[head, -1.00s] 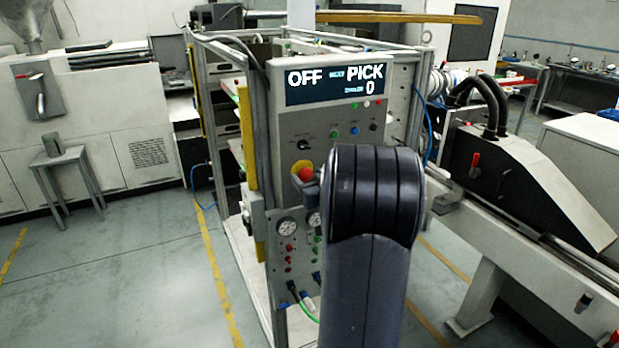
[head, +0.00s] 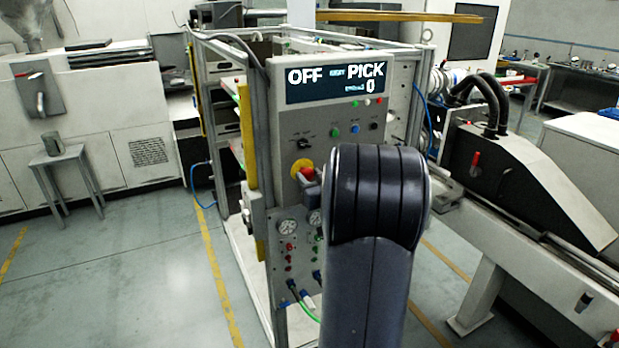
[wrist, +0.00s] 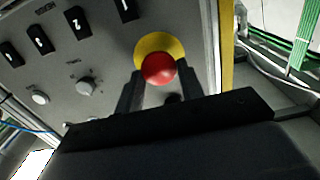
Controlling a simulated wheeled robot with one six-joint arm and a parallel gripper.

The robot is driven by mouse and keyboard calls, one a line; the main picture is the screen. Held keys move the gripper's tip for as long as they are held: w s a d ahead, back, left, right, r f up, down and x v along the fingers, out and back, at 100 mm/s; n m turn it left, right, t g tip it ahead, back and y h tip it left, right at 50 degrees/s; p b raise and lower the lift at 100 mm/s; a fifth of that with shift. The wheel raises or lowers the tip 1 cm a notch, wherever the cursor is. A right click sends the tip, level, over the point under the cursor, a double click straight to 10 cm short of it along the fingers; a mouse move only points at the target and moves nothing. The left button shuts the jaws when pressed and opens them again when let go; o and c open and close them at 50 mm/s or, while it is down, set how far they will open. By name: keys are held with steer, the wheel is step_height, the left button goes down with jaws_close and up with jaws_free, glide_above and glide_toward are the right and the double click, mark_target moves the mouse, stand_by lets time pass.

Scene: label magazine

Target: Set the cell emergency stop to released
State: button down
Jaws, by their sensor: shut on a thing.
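The emergency stop is a red mushroom button (head: 307,173) on a yellow round backing (head: 299,166), on the front of the grey control panel (head: 290,121). In the wrist view the red button (wrist: 159,68) sits between the two dark fingers of my gripper (wrist: 160,86), with the yellow ring (wrist: 170,48) behind it. The fingers are shut on the button's sides. In the head view my arm hides most of my gripper and the panel's lower right part. Whether the button is pressed in or out I cannot tell.
The panel display (head: 336,84) reads OFF and PICK with a 0. Selector knobs (wrist: 86,86) and small coloured buttons (head: 354,129) are near the stop. Gauges (head: 288,227) and hoses lie below it. A conveyor machine (head: 530,180) stands to the right; open floor lies left.

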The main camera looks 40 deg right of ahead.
steer(key=shift+s+a, duration=0.1)
steer(key=shift+s, duration=0.4)
steer(key=shift+f, duration=0.1)
steer(key=c, duration=0.9)
jaws_free()
steer(key=b+v, duration=0.2)
steer(key=v, duration=0.9)
steer(key=shift+a, duration=0.1)
steer(key=shift+w, duration=0.1)
